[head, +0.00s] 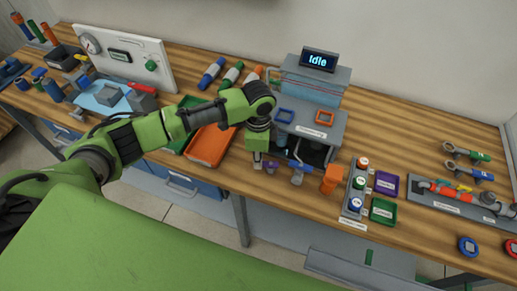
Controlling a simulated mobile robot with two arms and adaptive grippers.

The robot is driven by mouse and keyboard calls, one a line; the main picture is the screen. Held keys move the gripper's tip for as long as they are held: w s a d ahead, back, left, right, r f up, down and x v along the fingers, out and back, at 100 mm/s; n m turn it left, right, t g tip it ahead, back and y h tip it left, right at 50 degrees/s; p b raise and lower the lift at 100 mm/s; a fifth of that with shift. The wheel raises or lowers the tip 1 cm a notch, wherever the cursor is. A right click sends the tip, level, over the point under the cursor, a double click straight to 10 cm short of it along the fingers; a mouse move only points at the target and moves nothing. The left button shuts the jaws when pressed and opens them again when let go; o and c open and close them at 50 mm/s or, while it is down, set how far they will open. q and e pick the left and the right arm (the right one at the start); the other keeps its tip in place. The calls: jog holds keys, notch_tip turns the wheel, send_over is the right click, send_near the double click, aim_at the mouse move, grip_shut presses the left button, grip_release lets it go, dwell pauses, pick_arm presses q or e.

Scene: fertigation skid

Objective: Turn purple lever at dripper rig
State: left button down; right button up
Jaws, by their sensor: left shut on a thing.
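The dripper rig (311,92) stands at the back middle of the bench, with a small display reading "Idle" (318,60). Along its front hang small coloured valve parts. The purple lever (271,168) shows as a small purple patch low at the rig's front left. My left gripper (258,162) points down there, shut, with its fingertips at the lever; the gripper hides part of it. A blue lever (297,179) and an orange part (331,179) are to the right. My right gripper is not in view.
An orange tray (209,146) lies left of my gripper. A rack of round-capped bottles (355,205) and purple (386,185) and green (383,211) trays stand to the right. A gauge panel (122,57) stands at the back left. Bare wood shows at the back right.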

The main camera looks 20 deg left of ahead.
pick_arm(q)
jog(key=shift+s+n, duration=0.1)
jog(key=shift+n, duration=0.2)
jog(key=c, duration=2)
grip_release()
jog(key=shift+r, duration=0.15)
notch_tip(320, 180, up, 12)
jog(key=shift+f, duration=0.1)
